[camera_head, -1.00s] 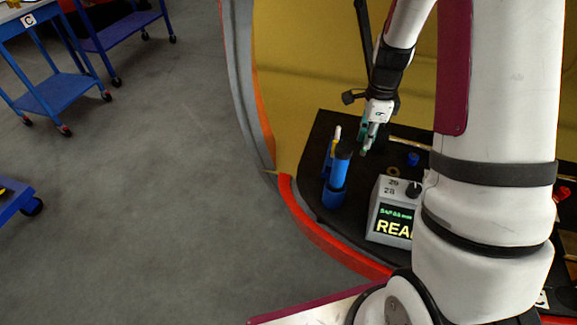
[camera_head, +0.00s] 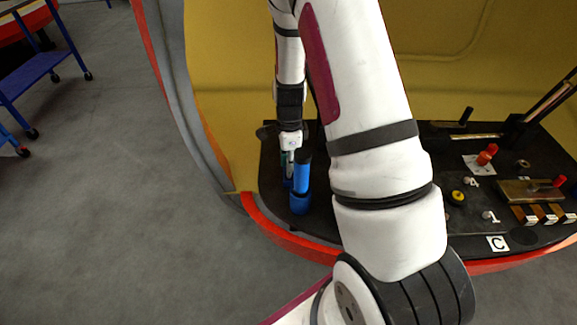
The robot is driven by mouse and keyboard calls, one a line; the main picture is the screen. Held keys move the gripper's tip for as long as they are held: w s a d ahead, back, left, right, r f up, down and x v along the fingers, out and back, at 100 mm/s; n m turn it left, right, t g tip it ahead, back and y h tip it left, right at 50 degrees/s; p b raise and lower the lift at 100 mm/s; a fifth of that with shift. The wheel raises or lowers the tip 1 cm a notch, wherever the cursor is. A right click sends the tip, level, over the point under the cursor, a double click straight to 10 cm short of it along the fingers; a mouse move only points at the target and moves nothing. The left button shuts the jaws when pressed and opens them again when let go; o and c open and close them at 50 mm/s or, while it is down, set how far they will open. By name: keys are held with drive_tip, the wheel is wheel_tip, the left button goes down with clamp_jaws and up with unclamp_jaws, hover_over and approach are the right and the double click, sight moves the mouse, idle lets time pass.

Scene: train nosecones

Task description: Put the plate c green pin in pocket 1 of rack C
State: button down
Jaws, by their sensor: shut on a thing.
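A white card marked C (camera_head: 497,243) is on the worktop's front edge at the right. Behind it are small wooden blocks (camera_head: 540,214) and a tan plate (camera_head: 520,192) with a red pin (camera_head: 559,181). I cannot tell which is rack C or make out pocket 1.
My arm covers the middle of the worktop. Right of it are a red piece (camera_head: 487,154) on a white card, a yellow knob (camera_head: 456,198) and a dark upright handle (camera_head: 466,116). The yellow shell wall (camera_head: 230,60) stands behind. A blue cart (camera_head: 32,78) is at the far left.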

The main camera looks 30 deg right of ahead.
drive_tip(key=shift+f, duration=0.9)
drive_tip(key=shift+f, duration=0.2)
drive_tip(key=c, duration=1.6)
unclamp_jaws()
drive_tip(key=shift+c, duration=0.2)
drive_tip(key=shift+r, duration=0.1)
